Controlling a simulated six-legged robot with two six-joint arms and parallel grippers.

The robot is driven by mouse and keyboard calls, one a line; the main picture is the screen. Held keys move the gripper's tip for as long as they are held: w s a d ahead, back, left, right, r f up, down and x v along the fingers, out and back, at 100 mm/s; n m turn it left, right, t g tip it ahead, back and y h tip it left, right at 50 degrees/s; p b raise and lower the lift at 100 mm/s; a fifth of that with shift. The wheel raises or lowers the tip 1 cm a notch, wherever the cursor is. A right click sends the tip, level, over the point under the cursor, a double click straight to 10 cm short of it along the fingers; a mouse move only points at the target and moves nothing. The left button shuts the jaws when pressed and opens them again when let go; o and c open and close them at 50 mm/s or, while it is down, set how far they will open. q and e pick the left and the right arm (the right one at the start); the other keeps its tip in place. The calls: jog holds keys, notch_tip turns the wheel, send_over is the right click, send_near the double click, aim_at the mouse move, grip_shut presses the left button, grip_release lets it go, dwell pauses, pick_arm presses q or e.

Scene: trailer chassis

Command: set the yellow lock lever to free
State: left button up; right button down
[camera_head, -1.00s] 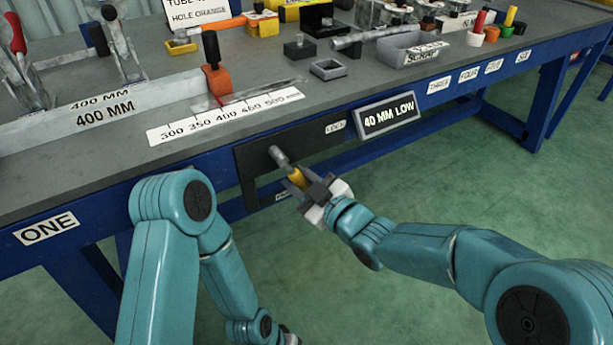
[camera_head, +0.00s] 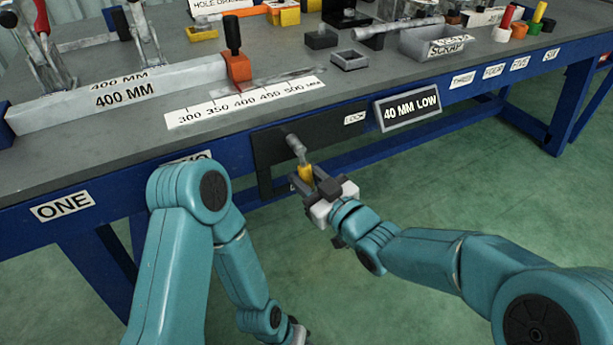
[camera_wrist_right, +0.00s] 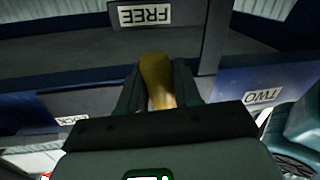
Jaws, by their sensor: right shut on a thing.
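The lock lever has a grey pivot end (camera_head: 294,145) on a dark panel (camera_head: 268,150) on the bench front. Its yellow handle (camera_head: 305,171) points down and slightly right. My right gripper (camera_head: 316,180) is shut on the yellow handle. In the right wrist view the handle (camera_wrist_right: 156,75) sits between both fingers. An upside-down FREE label (camera_wrist_right: 145,14) shows there, with a partly hidden LOCK label (camera_wrist_right: 70,120). The LOCK label (camera_head: 355,118) is at the panel's upper right in the head view. My left gripper (camera_head: 298,333) hangs low at the bottom edge, its fingers unclear.
A 40 MM LOW sign (camera_head: 408,108) stands right of the panel on the blue bench front. A ruler strip (camera_head: 245,103), a scrap bin (camera_head: 432,40) and clamps are on the grey bench top (camera_head: 120,150). The green floor right of the bench is clear.

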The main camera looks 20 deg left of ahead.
jog(key=shift+s+f, duration=0.1)
jog(key=c, duration=0.9)
grip_release()
jog(key=p+v, duration=0.3)
jog(key=v, duration=1.3)
jog(key=shift+s+d, duration=0.1)
jog(key=shift+d, duration=0.1)
